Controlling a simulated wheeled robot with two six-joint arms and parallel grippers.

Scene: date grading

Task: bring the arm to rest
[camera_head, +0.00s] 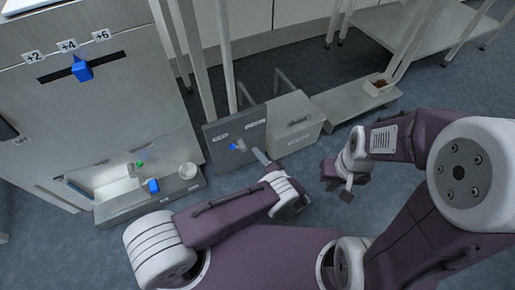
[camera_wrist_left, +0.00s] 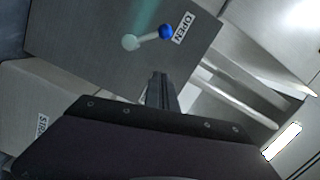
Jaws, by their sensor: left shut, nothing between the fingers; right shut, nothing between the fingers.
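My left gripper (camera_head: 261,156) is shut and empty, just in front of a grey panel (camera_head: 216,133) with a blue-knobbed lever (camera_head: 238,146). In the left wrist view its shut fingers (camera_wrist_left: 158,78) point at the panel, below the lever's blue knob (camera_wrist_left: 166,31) and an OPEN label (camera_wrist_left: 184,28). The fingers appear apart from the lever. My right gripper (camera_head: 346,194) is shut and empty, hanging over the floor to the right of the left one. Its fingertips are small and hard to make out.
A grey labelled box (camera_head: 295,122) stands right of the panel. Floor around the right gripper is clear.

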